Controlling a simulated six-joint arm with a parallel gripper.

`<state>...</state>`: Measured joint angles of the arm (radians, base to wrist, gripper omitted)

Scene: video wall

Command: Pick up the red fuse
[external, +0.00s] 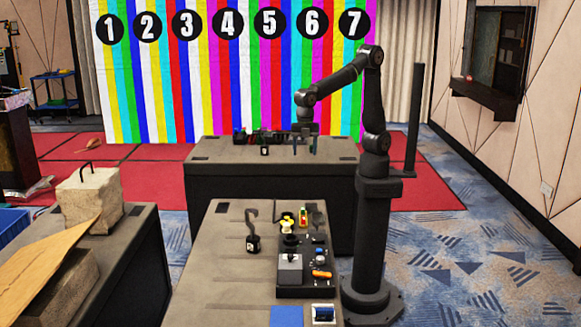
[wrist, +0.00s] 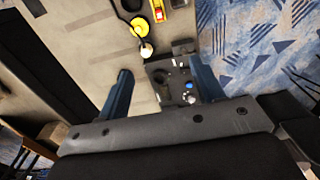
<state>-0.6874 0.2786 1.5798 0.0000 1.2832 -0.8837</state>
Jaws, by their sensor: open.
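My gripper (external: 304,149) hangs over the far grey table in the external view, pointing down. Its two blue fingers are spread apart with nothing between them in the wrist view (wrist: 160,68). I cannot tell for sure which item is the red fuse. A small item with red, yellow and green parts (external: 304,216) stands at the back of the near table. A red and yellow item (wrist: 158,12) shows at the top edge of the wrist view, beyond the fingertips. It is too small to make out further.
The near table (external: 225,285) carries a dark tray (external: 290,291) with several small parts, an orange item (external: 321,274), a yellow item (external: 287,226) and a black hooked item (external: 253,243). Dark items (external: 264,137) sit on the far table (external: 215,150). The near table's left side is mostly clear.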

